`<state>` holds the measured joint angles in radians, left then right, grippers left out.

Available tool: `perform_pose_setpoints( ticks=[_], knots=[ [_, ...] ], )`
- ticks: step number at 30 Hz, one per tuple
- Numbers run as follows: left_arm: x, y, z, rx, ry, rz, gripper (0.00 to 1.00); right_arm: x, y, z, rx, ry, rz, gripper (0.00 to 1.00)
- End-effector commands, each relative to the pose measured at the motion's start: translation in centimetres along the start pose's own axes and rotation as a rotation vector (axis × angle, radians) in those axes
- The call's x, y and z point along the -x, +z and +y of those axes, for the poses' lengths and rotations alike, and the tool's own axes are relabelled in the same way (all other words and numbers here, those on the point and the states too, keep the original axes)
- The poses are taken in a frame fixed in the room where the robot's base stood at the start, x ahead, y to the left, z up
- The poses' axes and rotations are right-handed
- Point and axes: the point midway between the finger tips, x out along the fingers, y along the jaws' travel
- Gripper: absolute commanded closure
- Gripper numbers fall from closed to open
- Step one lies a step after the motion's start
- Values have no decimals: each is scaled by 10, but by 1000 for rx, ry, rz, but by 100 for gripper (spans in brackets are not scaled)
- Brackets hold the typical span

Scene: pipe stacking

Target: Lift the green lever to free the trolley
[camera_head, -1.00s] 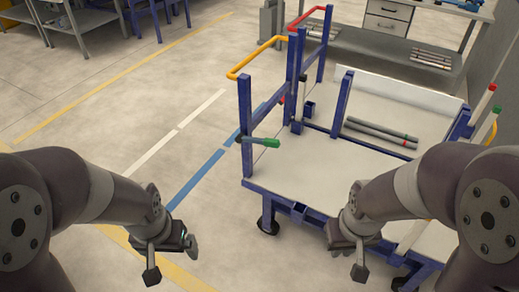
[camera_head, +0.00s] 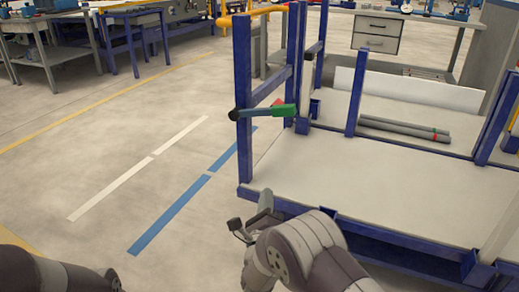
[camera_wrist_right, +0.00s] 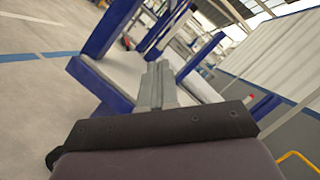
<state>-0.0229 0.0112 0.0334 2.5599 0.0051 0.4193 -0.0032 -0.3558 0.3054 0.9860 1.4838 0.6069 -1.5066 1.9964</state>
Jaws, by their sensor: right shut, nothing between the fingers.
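The blue-framed trolley (camera_head: 375,185) has a pale deck. My right gripper (camera_head: 265,200) is beside the deck's near left edge, below the lever and apart from it. In the right wrist view its fingers (camera_wrist_right: 158,84) are together and empty, pointing towards the blue frame. I cannot make out the lever's green handle there. My left gripper is out of view; only part of that arm shows at bottom left.
Several grey pipes (camera_head: 405,129) lie on the trolley's far part. A blue upright (camera_head: 356,92) stands at the deck's middle. A workbench with drawers (camera_head: 380,35) is behind. The floor left of the trolley is clear, with a white and a blue line (camera_head: 170,213).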

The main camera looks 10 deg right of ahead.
Motion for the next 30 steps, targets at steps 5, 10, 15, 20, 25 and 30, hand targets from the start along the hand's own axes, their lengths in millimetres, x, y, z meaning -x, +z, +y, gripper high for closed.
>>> perform_pose_setpoints(
  ticks=[5,10,15,20,25,30],
  knots=[
    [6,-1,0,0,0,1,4,1,23,-65,-417,-289,-138,100],
    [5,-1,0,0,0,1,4,4,26,-74,-552,-317,-188,100],
    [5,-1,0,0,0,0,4,4,26,-73,-559,-314,-189,100],
    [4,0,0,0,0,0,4,2,26,-74,-558,-315,-188,100],
    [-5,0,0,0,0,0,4,-17,27,-79,-559,-316,-188,100],
    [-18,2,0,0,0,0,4,-51,29,-91,-558,-318,-189,100]
  ],
)
